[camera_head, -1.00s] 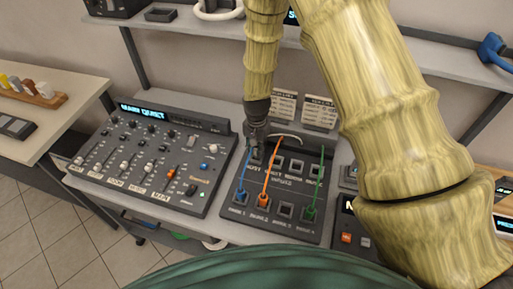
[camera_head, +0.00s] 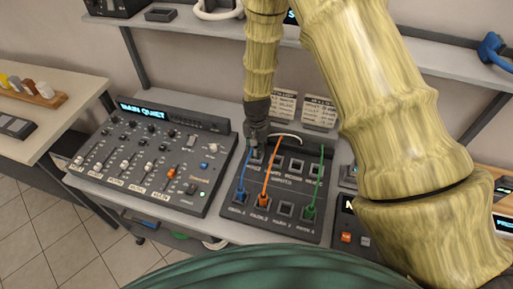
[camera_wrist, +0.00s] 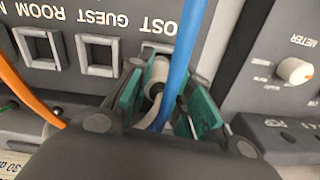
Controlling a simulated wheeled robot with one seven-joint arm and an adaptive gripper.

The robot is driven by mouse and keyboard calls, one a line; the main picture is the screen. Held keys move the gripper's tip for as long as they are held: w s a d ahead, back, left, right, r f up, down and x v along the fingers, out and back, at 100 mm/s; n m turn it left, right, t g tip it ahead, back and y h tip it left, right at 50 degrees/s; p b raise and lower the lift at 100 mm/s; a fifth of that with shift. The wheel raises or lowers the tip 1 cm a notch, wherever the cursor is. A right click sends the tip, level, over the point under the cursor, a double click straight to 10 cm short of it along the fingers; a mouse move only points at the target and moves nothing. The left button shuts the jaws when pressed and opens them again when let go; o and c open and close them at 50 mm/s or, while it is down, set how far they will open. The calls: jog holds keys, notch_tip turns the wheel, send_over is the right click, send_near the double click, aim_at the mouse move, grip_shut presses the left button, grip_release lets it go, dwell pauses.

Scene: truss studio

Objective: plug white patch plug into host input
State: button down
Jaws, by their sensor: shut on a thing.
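My gripper (camera_wrist: 163,108) is shut on the white patch plug (camera_wrist: 158,74), which sits between its teal finger pads. In the wrist view the plug's front end is at the host input (camera_wrist: 158,48), the socket under the partly hidden "HOST" label. I cannot tell how far the plug is in. A blue cable (camera_wrist: 181,62) crosses in front of the plug and hides part of the socket. In the head view my gripper (camera_head: 256,134) is over the back left of the patch panel (camera_head: 304,190), where the host socket (camera_head: 257,156) partly shows.
Orange (camera_head: 267,186) and green (camera_head: 321,182) cables arch over the panel, and the blue cable (camera_head: 243,176) stands close to my gripper. A mixer (camera_head: 125,185) is to the left. Guest (camera_wrist: 98,55) and room (camera_wrist: 40,48) sockets are empty. A shelf (camera_head: 200,28) runs behind.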

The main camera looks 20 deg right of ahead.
jog(key=shift+f, duration=0.55)
jog(key=c, duration=1.6)
grip_release()
jog(key=shift+o, duration=0.2)
jog(key=shift+r, duration=0.1)
jog(key=shift+r+p, duration=3.2)
jog(key=shift+r, duration=2.25)
